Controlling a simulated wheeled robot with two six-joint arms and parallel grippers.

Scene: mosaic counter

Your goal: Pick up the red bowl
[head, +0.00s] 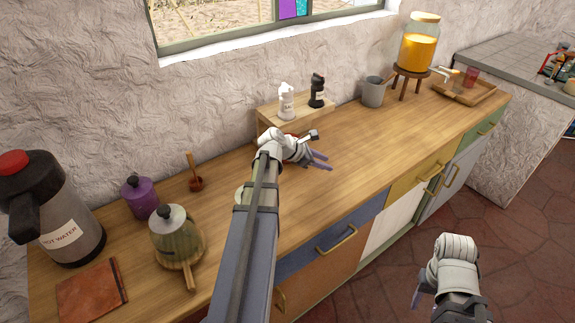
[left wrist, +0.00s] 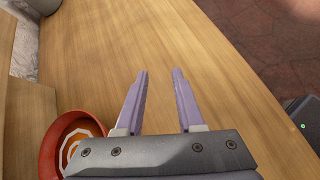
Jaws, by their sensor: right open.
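The red bowl (left wrist: 50,145) has a white and orange pattern inside and sits at the lower left of the left wrist view, partly cut off by my gripper body. In the head view it is mostly hidden behind my left wrist. My left gripper (head: 323,161) is over the counter in front of the small wooden shelf. Its two purple fingers are apart with nothing between them, as the left wrist view also shows (left wrist: 160,78). The bowl lies beside the base of the fingers, not between them. My right gripper (head: 417,298) is open, over the floor in front of the counter.
White (head: 286,103) and black (head: 317,92) bottles stand on the wooden shelf (head: 265,113). A grey cup (head: 373,93), a drink dispenser (head: 419,45) and a tray (head: 483,95) stand further right. A kettle (head: 175,235) and hot-water flask (head: 65,225) stand left. The counter's middle right is clear.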

